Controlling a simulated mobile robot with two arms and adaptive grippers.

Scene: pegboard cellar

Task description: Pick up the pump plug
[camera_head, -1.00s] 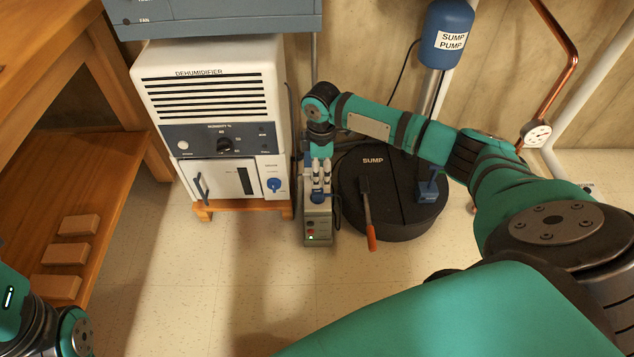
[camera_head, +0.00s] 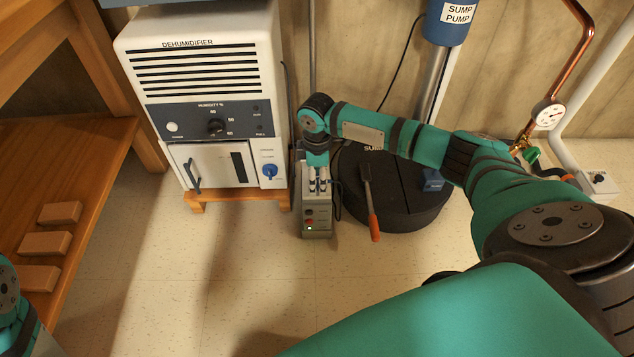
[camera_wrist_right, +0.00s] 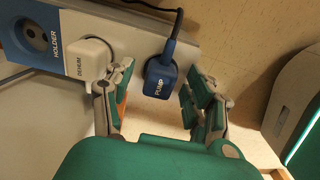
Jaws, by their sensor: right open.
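The pump plug (camera_wrist_right: 160,77) is blue, labelled PUMP, with a dark cord leaving its top. It sits on the grey power strip (camera_wrist_right: 122,34). My right gripper (camera_wrist_right: 158,90) is open, with one finger on each side of the plug. The left finger is close to the white DEHUM plug (camera_wrist_right: 88,57). In the head view my right gripper (camera_head: 318,184) points down at the strip (camera_head: 317,226), and its fingers mostly hide the plug. Whether the fingers touch the plug I cannot tell. Of my left arm only a link shows at the lower left.
A HOLDER socket (camera_wrist_right: 35,36) is at the strip's left end. The dehumidifier (camera_head: 207,95) stands left of the strip. The black sump lid (camera_head: 405,195) is to the right, with a red-handled tool (camera_head: 370,204) on it. The floor in front is clear.

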